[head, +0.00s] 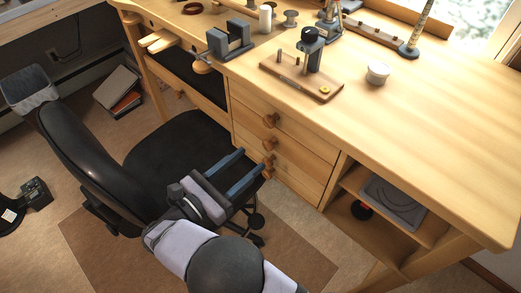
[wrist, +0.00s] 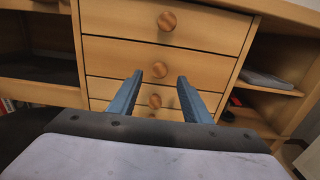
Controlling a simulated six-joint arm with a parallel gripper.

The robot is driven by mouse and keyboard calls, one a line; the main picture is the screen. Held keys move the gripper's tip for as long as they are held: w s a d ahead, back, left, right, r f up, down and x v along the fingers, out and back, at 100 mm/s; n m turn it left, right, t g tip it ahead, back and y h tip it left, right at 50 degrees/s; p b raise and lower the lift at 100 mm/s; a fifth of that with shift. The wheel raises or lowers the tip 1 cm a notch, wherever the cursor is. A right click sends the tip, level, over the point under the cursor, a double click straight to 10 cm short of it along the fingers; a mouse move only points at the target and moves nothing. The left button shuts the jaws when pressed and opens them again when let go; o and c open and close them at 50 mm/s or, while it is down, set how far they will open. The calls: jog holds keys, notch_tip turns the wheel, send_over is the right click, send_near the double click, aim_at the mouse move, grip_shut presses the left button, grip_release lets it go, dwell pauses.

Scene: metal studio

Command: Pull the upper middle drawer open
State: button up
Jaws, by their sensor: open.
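The upper middle drawer (wrist: 110,57) is the second from the top in a wooden stack. It looks shut, flush with its neighbours. Its round wooden knob (wrist: 159,70) shows between my fingertips in the wrist view. My gripper (head: 251,161) is open and empty, with blue fingers pointing at the drawers. In the wrist view its fingertips (wrist: 160,76) flank the knob from in front; a gap seems to remain.
The top drawer's knob (wrist: 167,21) is above, and a lower knob (wrist: 154,100) shows below between the fingers. A black office chair (head: 165,155) stands close to my gripper on the left. An open shelf (head: 385,220) is right of the drawers. Tools lie on the bench (head: 430,125).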

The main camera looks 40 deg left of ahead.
aim_at(266, 146)
jog(key=shift+w, duration=2.95)
jog(key=shift+s, duration=0.1)
grip_shut()
